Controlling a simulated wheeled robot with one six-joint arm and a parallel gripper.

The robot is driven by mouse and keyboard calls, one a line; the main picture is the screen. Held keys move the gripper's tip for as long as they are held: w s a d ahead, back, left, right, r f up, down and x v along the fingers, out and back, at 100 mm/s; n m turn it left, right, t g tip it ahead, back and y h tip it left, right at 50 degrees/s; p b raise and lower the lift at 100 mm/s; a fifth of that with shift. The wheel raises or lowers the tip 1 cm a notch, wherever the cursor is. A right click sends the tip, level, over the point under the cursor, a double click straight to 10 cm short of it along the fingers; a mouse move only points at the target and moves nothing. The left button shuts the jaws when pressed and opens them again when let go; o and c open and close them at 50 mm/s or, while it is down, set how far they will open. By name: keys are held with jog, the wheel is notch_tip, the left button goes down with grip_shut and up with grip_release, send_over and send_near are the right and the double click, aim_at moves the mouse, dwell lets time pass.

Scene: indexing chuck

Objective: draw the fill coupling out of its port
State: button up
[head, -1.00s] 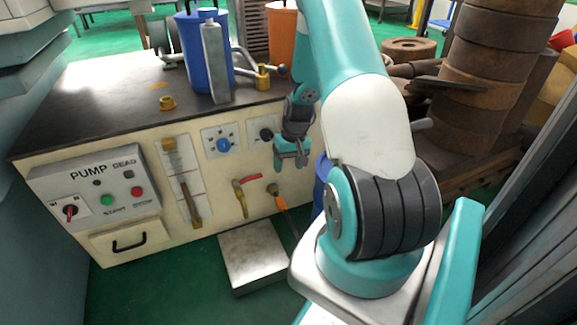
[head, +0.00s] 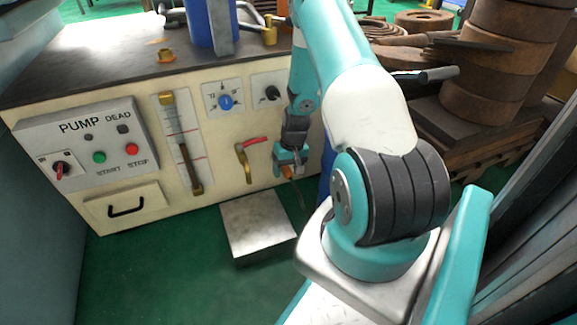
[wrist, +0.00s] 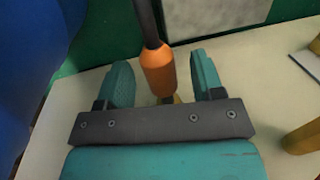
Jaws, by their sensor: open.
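The fill coupling (wrist: 158,72) is an orange sleeve with a dark hose running from its outer end. In the wrist view it lies between the two teal fingers of my gripper (wrist: 163,80), with a visible gap on each side. A bit of brass shows at its inner end, but my gripper's dark palm bar hides most of the port. In the head view the orange of the coupling (head: 288,172) shows at my gripper (head: 291,157), low on the cream panel front. My gripper is open around the coupling.
A red-handled brass valve (head: 245,155) is on the panel left of the coupling. A sight gauge (head: 182,140) and pump box (head: 90,150) are farther left. A metal plate (head: 257,224) lies on the floor below. A blue container (wrist: 25,70) stands close beside my gripper.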

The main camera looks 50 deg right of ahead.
grip_shut()
dwell(0.4)
jog(key=shift+s+a+p, duration=0.35)
jog(key=shift+s+p, duration=0.15)
jog(key=shift+s, duration=0.05)
jog(key=shift+s+a+p, duration=0.45)
jog(key=shift+s+a, duration=0.05)
jog(key=shift+s, duration=0.35)
jog(key=shift+s+a+p, duration=0.45)
jog(key=shift+s+a, duration=0.05)
jog(key=shift+s, duration=0.3)
jog(key=s+a+p, duration=0.3)
jog(key=s+a, duration=0.3)
jog(key=s, duration=0.4)
jog(key=shift+a, duration=0.15)
